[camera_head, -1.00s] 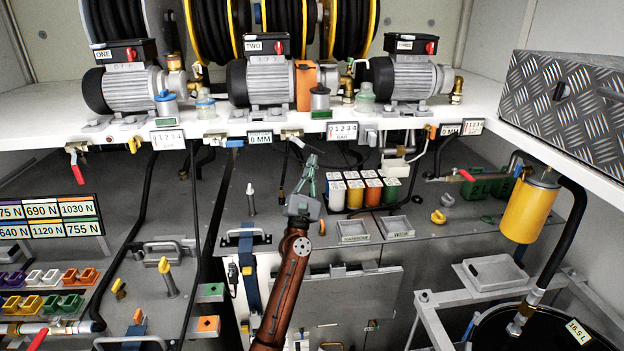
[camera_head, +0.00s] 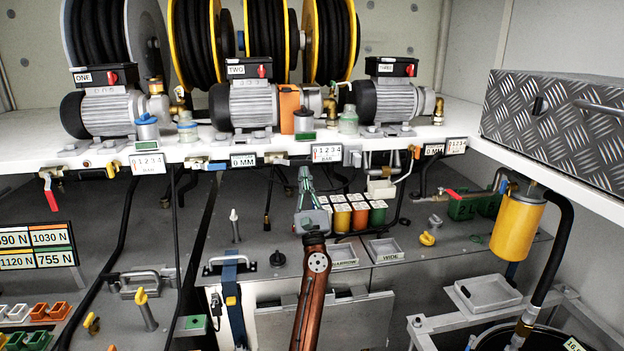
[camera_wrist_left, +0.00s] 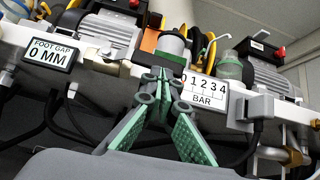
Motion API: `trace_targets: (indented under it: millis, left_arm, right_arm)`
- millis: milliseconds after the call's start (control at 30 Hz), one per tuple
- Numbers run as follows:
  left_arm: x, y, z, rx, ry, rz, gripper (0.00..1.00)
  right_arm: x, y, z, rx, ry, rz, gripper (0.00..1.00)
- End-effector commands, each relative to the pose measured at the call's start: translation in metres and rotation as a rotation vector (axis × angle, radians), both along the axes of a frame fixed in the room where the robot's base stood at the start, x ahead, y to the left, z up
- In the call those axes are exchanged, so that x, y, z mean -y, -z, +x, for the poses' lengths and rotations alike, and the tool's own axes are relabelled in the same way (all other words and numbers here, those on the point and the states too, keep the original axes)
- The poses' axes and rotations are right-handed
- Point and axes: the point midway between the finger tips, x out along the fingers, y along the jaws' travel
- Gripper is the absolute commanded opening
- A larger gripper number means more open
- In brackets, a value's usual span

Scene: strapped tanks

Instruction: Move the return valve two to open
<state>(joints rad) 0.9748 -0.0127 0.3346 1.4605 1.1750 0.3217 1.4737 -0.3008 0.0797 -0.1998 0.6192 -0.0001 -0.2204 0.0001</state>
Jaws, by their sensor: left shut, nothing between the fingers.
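Pump TWO (camera_head: 255,104) stands on the white shelf, with its black box and red switch on top. Below it, a small valve with a pale handle (camera_head: 276,159) sits at the shelf's front edge. No return valve label is readable, so I cannot tell whether this is return valve two. My left gripper (camera_head: 305,177) is shut and empty, just below the shelf edge and right of that valve. My right gripper is out of view.
A red lever (camera_head: 48,190) hangs at the shelf's left end. Colored canisters (camera_head: 360,216) stand right of my left gripper. A FOOT GAP 0 MM display (camera_wrist_left: 48,53) is at left in the wrist view. A yellow cylinder (camera_head: 518,225) hangs at right.

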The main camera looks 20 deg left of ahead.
Motion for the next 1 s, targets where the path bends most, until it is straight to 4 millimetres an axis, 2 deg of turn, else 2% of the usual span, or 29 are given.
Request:
trace_targets:
  millis: [300, 467, 733, 800, 1000]
  left_arm:
    - [0.000, -0.001, 0.000, 0.002, -0.001, -0.001, 0.00]
    - [0.000, 0.008, 0.000, 0.001, -0.001, 0.000, 0.00]
    - [-0.002, 0.052, 0.000, -0.002, -0.001, 0.000, 0.00]
    - [0.006, 0.060, -0.013, -0.002, 0.001, -0.002, 0.00]
    - [0.020, 0.089, -0.041, -0.001, -0.001, -0.001, 0.00]
  right_arm:
    - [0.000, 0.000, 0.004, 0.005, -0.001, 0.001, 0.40]
    - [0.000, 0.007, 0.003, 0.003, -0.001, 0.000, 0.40]
    - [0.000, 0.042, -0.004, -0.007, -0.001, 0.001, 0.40]
    - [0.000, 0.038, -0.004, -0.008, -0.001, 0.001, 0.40]
    - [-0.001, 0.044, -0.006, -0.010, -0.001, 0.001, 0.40]
